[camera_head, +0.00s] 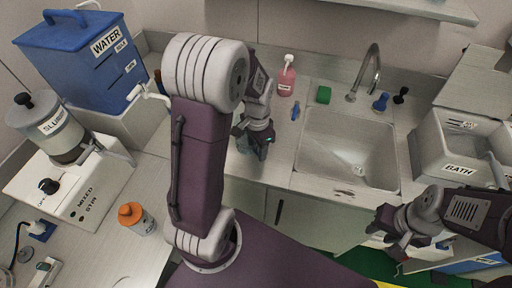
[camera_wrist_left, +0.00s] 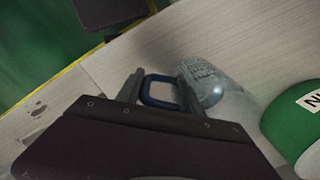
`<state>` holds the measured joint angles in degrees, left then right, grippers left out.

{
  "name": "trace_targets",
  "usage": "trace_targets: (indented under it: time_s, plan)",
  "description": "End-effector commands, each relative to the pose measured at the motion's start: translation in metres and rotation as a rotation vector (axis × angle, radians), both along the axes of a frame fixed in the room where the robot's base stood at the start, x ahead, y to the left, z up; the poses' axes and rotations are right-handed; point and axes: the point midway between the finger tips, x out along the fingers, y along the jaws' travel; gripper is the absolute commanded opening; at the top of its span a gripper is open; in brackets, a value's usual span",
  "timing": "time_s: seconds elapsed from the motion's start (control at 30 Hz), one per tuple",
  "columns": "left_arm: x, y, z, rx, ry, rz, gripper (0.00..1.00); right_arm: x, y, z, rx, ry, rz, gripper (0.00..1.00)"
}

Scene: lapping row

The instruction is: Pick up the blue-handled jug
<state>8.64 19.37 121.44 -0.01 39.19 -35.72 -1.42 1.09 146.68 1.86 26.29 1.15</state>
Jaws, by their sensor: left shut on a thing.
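The clear jug (camera_wrist_left: 205,82) with a blue handle (camera_wrist_left: 160,91) shows in the left wrist view, beside the worktop's pale surface. My left gripper (camera_wrist_left: 162,88) has its two fingers on either side of the blue handle and is shut on it. In the head view my left gripper (camera_head: 262,138) is over the counter left of the sink; the jug is mostly hidden there behind my arm. My right gripper (camera_head: 390,232) is in front of the sink cabinet, its fingers apart and empty.
A sink (camera_head: 350,155) with a tap (camera_head: 368,72) lies to the right, a pink bottle (camera_head: 286,78) behind. A blue water container (camera_head: 72,62), a slurry unit (camera_head: 62,190) and an orange-capped bottle (camera_head: 136,218) stand left. A green labelled thing (camera_wrist_left: 288,125) is close to the jug.

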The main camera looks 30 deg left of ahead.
Motion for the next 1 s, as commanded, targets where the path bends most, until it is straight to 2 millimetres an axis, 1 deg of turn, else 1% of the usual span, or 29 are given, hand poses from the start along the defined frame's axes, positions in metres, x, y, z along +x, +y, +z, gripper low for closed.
trace_targets:
  time_s: [0.33, 0.47, 1.0]
  plan:
    - [0.001, 0.0, 0.038, 0.001, -0.005, 0.0, 0.0, 0.0, 0.0, 0.01, 0.0, 0.0, 0.0, 0.36]
    - [0.012, -0.012, 0.045, 0.0, -0.002, -0.003, 0.0, 0.0, 0.0, 0.012, 0.0, 0.0, 0.0, 0.36]
    - [0.059, -0.062, 0.086, 0.0, -0.002, -0.002, 0.0, 0.0, 0.0, 0.024, 0.0, 0.0, 0.0, 0.36]
